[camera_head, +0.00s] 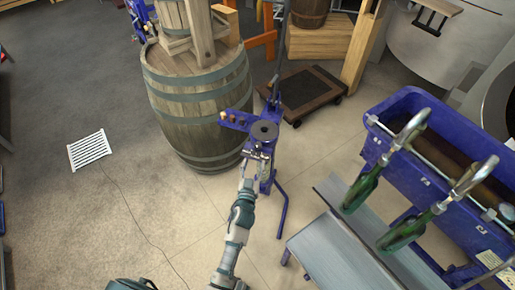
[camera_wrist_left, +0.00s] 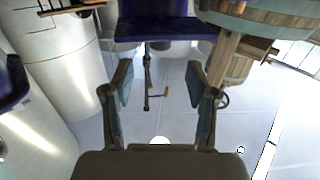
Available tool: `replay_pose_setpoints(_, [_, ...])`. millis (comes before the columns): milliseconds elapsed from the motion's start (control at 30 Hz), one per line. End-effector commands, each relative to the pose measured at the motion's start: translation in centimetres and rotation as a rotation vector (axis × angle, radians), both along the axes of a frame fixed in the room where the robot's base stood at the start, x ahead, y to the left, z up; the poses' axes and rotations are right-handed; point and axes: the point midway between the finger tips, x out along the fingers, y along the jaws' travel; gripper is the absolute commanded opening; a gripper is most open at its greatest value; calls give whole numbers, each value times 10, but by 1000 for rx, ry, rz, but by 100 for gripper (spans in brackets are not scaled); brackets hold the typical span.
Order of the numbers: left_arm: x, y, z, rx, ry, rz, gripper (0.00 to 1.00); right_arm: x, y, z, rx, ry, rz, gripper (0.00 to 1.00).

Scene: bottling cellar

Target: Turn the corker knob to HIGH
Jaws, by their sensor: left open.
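The blue corker (camera_head: 270,170) stands on the floor in the middle of the head view, beside a wooden barrel. A round dark grey disc (camera_head: 264,130) sits on its top; I cannot tell whether this is the knob, and no HIGH mark is readable. My left gripper (camera_head: 258,156) is just on the near side of the disc, and I cannot tell whether it touches the corker. In the left wrist view, its two fingers (camera_wrist_left: 160,82) are spread apart with nothing held between them. A blue part (camera_wrist_left: 155,28) shows beyond the fingertips. My right gripper is not in view.
A big wooden barrel (camera_head: 200,105) stands close at the corker's left. At the right is a blue trough machine (camera_head: 407,103) with green bottles (camera_head: 362,188) under its spouts. A dark wheeled dolly (camera_head: 308,92) is behind. The floor at left is mostly clear around a white grate (camera_head: 89,150).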

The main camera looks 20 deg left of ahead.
Motion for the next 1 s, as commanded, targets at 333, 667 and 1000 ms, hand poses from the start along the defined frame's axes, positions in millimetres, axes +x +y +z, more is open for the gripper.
replay_pose_setpoints(333, [69,9,-1,1,0,1,58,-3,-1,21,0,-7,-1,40])
replay_pose_setpoints(667, [83,11,0,1,1,1,58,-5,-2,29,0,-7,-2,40])
replay_pose_setpoints(1000, [83,11,0,0,1,1,8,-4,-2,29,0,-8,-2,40])
